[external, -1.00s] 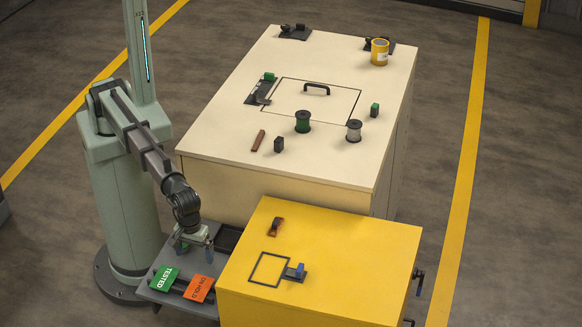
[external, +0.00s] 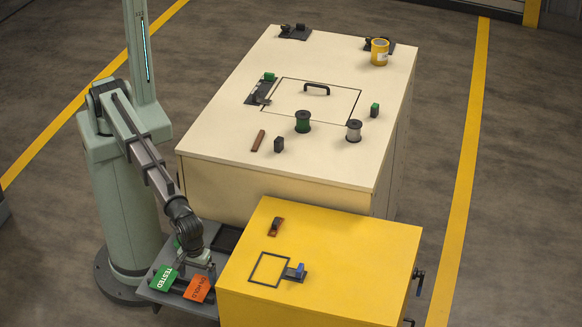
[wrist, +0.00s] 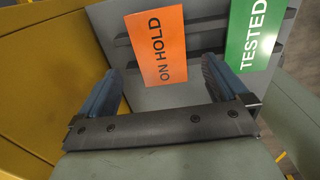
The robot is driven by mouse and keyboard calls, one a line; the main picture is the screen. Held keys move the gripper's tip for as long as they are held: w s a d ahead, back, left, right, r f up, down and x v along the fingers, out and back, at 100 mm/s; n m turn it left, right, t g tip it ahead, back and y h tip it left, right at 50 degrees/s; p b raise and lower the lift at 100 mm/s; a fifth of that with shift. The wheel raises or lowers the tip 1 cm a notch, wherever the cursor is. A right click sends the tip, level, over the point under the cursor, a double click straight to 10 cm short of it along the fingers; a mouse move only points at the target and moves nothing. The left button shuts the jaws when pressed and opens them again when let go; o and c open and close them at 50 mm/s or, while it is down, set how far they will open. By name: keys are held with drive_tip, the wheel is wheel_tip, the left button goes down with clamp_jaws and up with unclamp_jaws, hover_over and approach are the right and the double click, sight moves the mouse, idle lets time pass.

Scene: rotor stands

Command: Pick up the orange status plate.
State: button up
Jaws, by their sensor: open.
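The orange status plate (external: 199,289), marked "ON HOLD", rests on the grey side shelf (external: 228,265). In the wrist view the orange plate (wrist: 155,46) lies ahead of and between my open fingers, its lower edge close to them. My gripper (external: 203,269) is just behind the plate in the external view, low over the shelf. In the wrist view my gripper (wrist: 160,75) has both blue-grey fingers spread apart with nothing between them. I cannot tell its exact height above the plate.
The green "TESTED" plate (external: 164,279) lies left of the orange one; it also shows in the wrist view (wrist: 254,35). A yellow cabinet (external: 350,250) stands close on the right, higher than the shelf. A cream cabinet (external: 230,140) stands behind.

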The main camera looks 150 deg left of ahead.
sight(199, 288)
drive_tip(key=shift+d+f, duration=0.1)
drive_tip(key=shift+f, duration=1.9)
drive_tip(key=shift+c, duration=0.3)
drive_tip(key=c, duration=1)
